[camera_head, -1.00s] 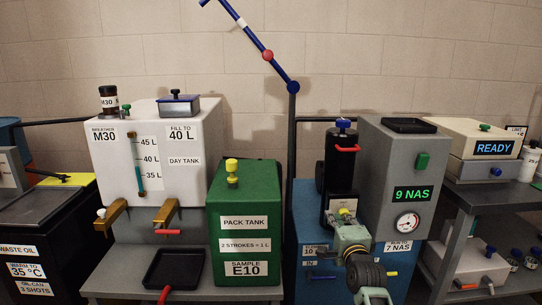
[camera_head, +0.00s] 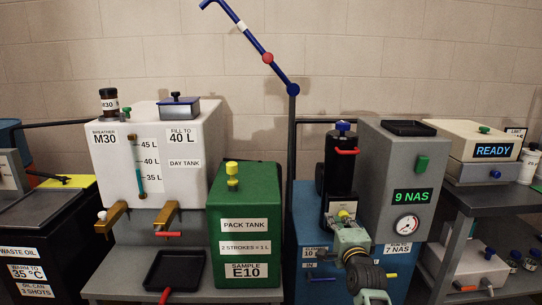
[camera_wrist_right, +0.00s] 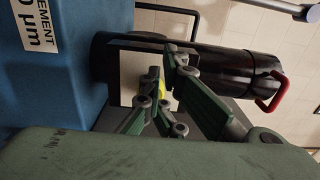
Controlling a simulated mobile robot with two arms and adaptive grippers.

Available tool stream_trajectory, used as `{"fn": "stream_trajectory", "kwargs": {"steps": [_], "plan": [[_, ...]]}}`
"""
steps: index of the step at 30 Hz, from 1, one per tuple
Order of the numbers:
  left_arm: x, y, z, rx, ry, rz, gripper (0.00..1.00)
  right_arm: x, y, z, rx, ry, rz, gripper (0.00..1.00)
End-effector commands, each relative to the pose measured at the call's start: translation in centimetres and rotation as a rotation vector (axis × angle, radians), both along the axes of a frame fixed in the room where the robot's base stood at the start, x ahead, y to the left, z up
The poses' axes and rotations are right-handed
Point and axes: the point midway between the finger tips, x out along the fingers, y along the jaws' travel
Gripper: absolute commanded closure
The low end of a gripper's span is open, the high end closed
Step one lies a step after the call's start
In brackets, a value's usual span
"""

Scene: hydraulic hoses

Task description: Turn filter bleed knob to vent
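I cannot tell which part is the bleed knob. My right gripper (camera_head: 347,226) is low in front of the cylinder, just below the yellow knob in the picture. In the right wrist view yellow (camera_wrist_right: 162,90) shows between my fingers; contact is unclear. My left gripper is out of view.
A grey unit (camera_head: 388,160) reading "9 NAS" with a gauge (camera_head: 406,224) stands right of the cylinder, above a blue tank (camera_head: 311,222). The green pack tank (camera_head: 259,205) stands close on the left. A pole (camera_head: 292,140) rises behind them.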

Motion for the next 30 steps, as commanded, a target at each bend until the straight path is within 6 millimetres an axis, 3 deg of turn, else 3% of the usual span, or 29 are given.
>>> {"fn": "stream_trajectory", "kwargs": {"steps": [1,30], "plan": [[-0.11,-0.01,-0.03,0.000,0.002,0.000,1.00,0.01,-1.04,0.21,-0.005,-0.005,-0.015,1.00],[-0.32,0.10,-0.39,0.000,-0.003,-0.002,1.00,0.05,-0.94,0.75,-0.005,-0.011,-0.016,1.00]]}}
